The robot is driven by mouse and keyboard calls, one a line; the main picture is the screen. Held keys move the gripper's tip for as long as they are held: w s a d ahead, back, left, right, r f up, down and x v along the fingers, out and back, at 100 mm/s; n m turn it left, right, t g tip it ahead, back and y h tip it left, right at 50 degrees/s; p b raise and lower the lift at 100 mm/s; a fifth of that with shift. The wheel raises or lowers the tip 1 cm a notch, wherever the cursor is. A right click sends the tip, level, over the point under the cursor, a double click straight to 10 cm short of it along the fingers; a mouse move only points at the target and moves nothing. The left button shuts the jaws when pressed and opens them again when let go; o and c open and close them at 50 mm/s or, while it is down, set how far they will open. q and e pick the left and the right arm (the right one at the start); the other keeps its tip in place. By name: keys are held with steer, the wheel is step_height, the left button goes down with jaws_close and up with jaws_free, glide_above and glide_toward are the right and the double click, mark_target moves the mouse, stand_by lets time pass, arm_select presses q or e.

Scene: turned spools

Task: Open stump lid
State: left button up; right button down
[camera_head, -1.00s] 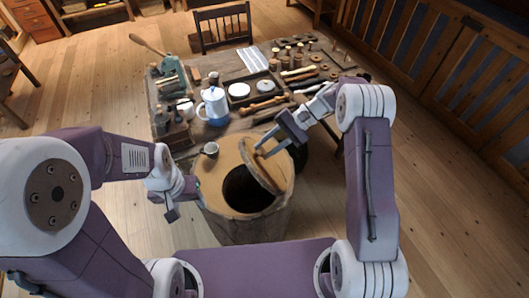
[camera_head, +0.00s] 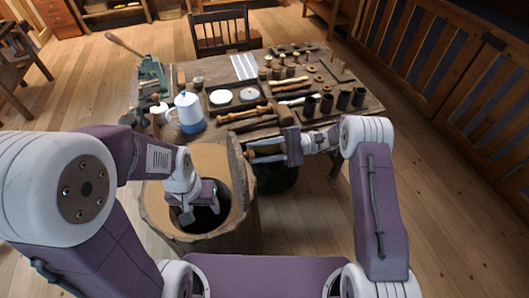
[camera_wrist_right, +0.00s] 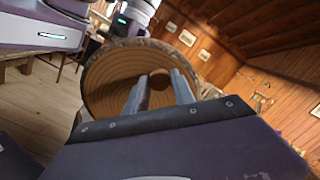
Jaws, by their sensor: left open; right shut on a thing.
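The wooden stump (camera_head: 160,222) stands in front of the table with a dark round opening in its top. Its lid (camera_head: 240,180) stands steeply tilted, nearly edge-on, at the opening's right side. The lid's ringed face fills the middle of the right wrist view (camera_wrist_right: 110,85). My right gripper (camera_head: 250,156) is at the lid's right side, shut on the lid's handle, which is mostly hidden between the fingers; the fingers (camera_wrist_right: 160,90) point at the lid's face. My left gripper (camera_head: 190,214) is open and empty, over the opening.
The table (camera_head: 215,133) behind the stump holds a blue and white pot (camera_head: 187,113), a mallet (camera_head: 286,115), dark cups (camera_head: 326,103) and several spools. A chair (camera_head: 221,32) stands behind it. The floor at right (camera_head: 450,200) is clear.

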arm_select(q)
steer(key=shift+w+d+f, duration=0.1)
steer(key=shift+d+f, duration=0.1)
steer(key=shift+d, duration=0.15)
arm_select(e)
steer(key=shift+w+d+f, duration=0.1)
steer(key=shift+d, duration=0.1)
steer(key=c, duration=1.4)
jaws_free()
arm_select(q)
steer(key=shift+a, duration=0.1)
arm_select(e)
steer(key=o, duration=0.3)
steer(key=shift+a, duration=0.15)
steer(key=shift+o, duration=0.2)
arm_select(q)
step_height(320, 180, down, 3)
steer(key=b, duration=0.3)
arm_select(e)
steer(key=v, duration=0.9)
steer(key=shift+f, duration=0.2)
